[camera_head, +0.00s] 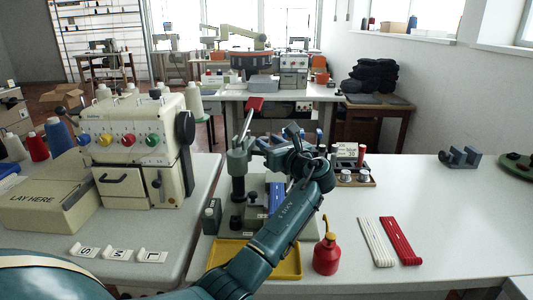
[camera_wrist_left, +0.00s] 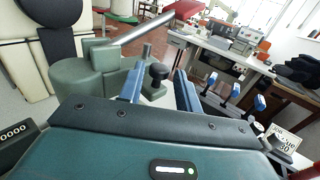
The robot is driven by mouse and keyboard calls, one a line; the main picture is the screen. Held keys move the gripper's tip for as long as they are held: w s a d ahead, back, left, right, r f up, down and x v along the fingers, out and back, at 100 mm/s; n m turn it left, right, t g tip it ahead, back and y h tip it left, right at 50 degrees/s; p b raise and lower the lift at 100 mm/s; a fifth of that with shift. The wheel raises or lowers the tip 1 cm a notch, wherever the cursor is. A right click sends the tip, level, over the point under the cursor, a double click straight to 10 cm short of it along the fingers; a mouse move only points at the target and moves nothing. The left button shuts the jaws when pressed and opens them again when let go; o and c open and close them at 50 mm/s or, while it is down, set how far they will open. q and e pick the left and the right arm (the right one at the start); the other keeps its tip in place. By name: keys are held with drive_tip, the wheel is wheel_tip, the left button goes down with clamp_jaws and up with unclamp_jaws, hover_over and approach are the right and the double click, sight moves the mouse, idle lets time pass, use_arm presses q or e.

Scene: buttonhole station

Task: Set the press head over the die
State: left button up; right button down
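The press (camera_head: 238,165) stands on the white table, with a grey-green body and a lever ending in a red handle (camera_head: 255,103). In the left wrist view its rounded green head (camera_wrist_left: 92,80) is at the left, with a black knob (camera_wrist_left: 158,72) at its right side. A dark cylinder (camera_head: 237,220) stands below on the base; I cannot tell if it is the die. My left gripper (camera_wrist_left: 158,92) is open, its blue fingers apart. The knob appears between or just beyond the fingertips; contact is unclear. My right gripper is out of view.
A cream buttonhole machine (camera_head: 140,140) stands left. A yellow tray (camera_head: 280,262) and red oil can (camera_head: 327,255) sit near the front. White strips (camera_head: 376,242) and red strips (camera_head: 401,240) lie right. The far right table is mostly clear.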

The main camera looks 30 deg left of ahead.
use_arm(q)
drive_tip(key=shift+b+x, duration=0.4)
drive_tip(key=shift+x, duration=0.6)
drive_tip(key=shift+c, duration=0.5)
clamp_jaws()
